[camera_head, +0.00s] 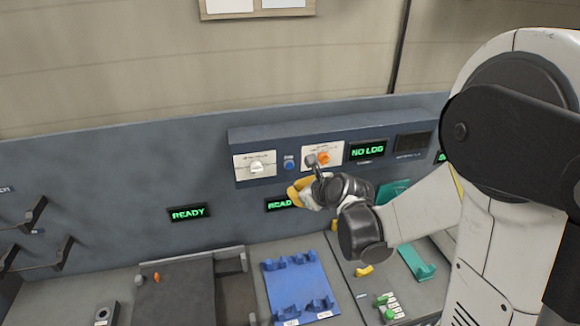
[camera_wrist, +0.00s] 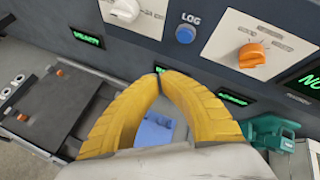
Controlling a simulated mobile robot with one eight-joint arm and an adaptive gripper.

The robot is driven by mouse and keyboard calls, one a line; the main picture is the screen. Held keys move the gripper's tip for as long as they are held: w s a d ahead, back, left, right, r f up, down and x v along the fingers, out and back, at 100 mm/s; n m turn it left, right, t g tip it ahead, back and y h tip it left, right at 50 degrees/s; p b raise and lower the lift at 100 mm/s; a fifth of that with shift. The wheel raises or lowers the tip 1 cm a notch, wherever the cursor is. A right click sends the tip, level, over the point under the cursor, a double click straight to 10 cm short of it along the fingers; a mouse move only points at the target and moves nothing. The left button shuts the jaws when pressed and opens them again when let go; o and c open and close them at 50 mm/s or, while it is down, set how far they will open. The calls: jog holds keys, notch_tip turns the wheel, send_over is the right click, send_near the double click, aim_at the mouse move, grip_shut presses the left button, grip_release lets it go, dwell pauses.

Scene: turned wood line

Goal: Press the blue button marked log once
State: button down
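The blue button (camera_head: 289,163) is a small round knob on the raised panel, between a white dial plate and an orange knob plate. In the wrist view the blue button (camera_wrist: 185,34) sits under the word LOG. My gripper (camera_head: 293,192) is just below the button in the head view, apart from it as far as I can see. In the wrist view the yellow fingertips of my gripper (camera_wrist: 164,76) meet, with nothing between them. The button is unobstructed in both views. The display (camera_head: 367,150) to its right reads NO LOG.
The white knob (camera_head: 257,167) is left of the button, and the orange knob (camera_head: 323,158) is right of it. A READY display (camera_head: 188,213) is on the back wall. A blue fixture (camera_head: 272,282) and a green fixture (camera_head: 416,262) are on the bench below.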

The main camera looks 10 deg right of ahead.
aim_at(284, 173)
jog(key=shift+w, duration=3.1)
jog(key=shift+w, duration=0.1)
jog(key=shift+w+b, duration=0.35)
jog(key=shift+w, duration=0.35)
jog(key=shift+s, duration=0.1)
jog(key=shift+s+b, duration=0.35)
jog(key=shift+s, duration=0.35)
jog(key=shift+s, duration=0.1)
